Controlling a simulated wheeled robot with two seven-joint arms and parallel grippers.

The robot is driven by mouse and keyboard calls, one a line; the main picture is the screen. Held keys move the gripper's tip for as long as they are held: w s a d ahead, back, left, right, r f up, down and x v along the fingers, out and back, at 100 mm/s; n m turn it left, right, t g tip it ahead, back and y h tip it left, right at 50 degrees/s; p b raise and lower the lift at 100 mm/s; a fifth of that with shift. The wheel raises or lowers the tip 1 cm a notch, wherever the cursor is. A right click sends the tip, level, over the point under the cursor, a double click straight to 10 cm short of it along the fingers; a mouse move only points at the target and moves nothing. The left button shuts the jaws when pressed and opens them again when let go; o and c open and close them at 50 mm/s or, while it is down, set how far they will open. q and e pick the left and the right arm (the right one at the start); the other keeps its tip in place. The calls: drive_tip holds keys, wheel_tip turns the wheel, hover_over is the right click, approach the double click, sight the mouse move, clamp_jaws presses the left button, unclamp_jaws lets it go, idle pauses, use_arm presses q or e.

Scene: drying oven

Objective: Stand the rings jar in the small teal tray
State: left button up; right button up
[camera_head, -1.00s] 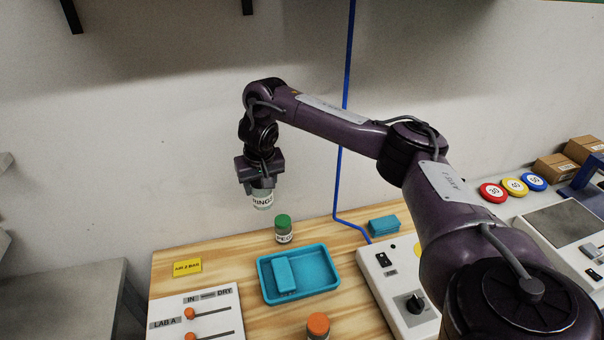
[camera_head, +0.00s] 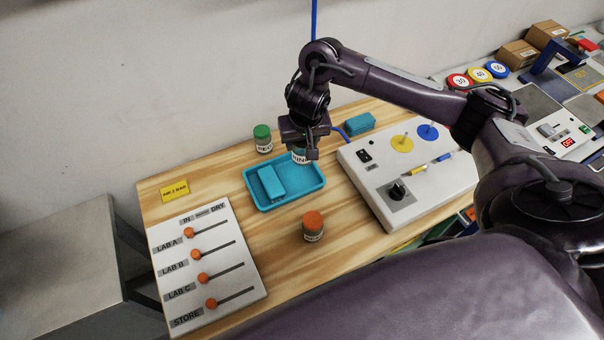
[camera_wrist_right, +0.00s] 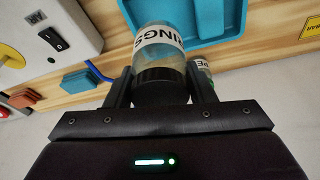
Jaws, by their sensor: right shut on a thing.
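The rings jar (camera_head: 299,157) is held upright in my right gripper (camera_head: 303,148), just above the back right part of the teal tray (camera_head: 290,199). In the right wrist view the gripper (camera_wrist_right: 160,92) is shut around the jar's dark lid, and the jar (camera_wrist_right: 160,46) shows its white label. The tray (camera_wrist_right: 205,18) lies beyond it there. Whether the jar's base touches the tray is not clear. A teal block (camera_head: 270,183) lies in the tray's left half. The tray's right half looks bare. My left gripper is not in view.
A green-lidded jar (camera_head: 263,139) stands just behind the tray, and an orange-lidded jar (camera_head: 313,227) in front. A control box (camera_head: 376,184) with knob and switch is close on the right. A slider panel (camera_head: 205,265) lies left. A second teal block (camera_head: 360,123) is behind.

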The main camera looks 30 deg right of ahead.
sight(302, 159)
wheel_tip(302, 159, down, 7)
drive_tip(key=b, duration=0.3)
drive_tip(key=shift+a+f+b, duration=0.1)
drive_tip(key=shift+f+b, duration=0.05)
drive_tip(key=shift+b, duration=0.2)
wheel_tip(302, 159, down, 5)
drive_tip(key=shift+b, duration=0.7)
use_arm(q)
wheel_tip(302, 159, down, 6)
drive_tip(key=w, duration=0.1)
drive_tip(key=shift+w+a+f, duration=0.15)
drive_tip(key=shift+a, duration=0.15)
use_arm(e)
drive_tip(key=shift+f, duration=0.1)
drive_tip(key=shift+f, duration=0.15)
drive_tip(key=o, duration=1)
